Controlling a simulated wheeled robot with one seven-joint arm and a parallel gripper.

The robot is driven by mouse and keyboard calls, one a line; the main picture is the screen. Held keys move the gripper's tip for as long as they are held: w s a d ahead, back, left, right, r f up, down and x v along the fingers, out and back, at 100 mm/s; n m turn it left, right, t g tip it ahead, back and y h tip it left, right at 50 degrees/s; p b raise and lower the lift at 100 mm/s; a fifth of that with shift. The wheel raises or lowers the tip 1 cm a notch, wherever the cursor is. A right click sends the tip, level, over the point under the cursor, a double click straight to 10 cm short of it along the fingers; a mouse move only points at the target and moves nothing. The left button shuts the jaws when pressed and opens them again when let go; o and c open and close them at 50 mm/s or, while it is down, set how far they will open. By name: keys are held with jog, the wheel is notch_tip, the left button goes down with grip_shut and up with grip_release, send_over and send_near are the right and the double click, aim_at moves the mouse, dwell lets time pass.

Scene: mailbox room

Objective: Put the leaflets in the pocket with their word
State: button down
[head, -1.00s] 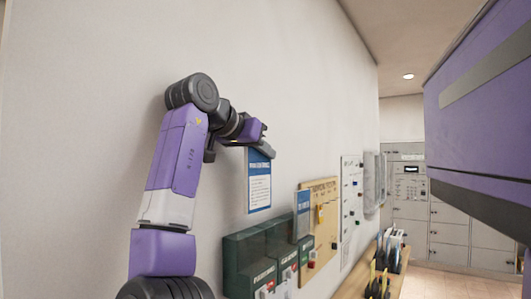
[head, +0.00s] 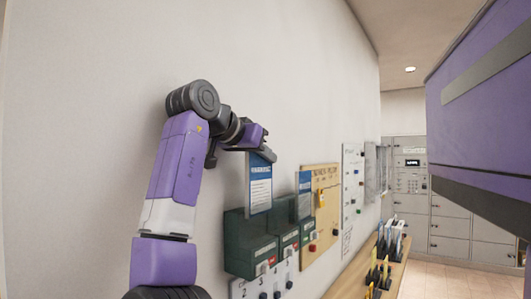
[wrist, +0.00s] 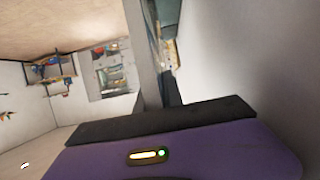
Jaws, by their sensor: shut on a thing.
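My gripper (head: 264,152) is shut on the top edge of a leaflet (head: 260,188), white with a blue heading band too small to read surely. The leaflet hangs upright, its lower edge just at the top of the dark green wall pockets (head: 250,243). Whether it is inside a pocket opening or in front of or behind it, I cannot tell. Each pocket front has a small white word, not legible here. A second blue-topped leaflet (head: 304,194) stands in a pocket farther right. In the wrist view a pale strip rises from the dark gripper edge; I cannot tell what it is.
Right of the pockets are a wooden key board (head: 325,205) and a white panel (head: 352,190) on the wall. A wooden shelf (head: 345,283) below holds black racks (head: 377,275). Grey lockers (head: 450,215) stand at the back. The wall above is clear.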

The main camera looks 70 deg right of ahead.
aim_at(247, 166)
jog(key=shift+f+b, duration=1.2)
jog(key=shift+f, duration=1.55)
jog(key=c, duration=1.4)
grip_release()
jog(key=shift+a, duration=0.1)
jog(key=b+v, duration=0.1)
jog(key=v, duration=0.6)
jog(key=shift+a+r, duration=0.1)
jog(key=shift+a, duration=0.2)
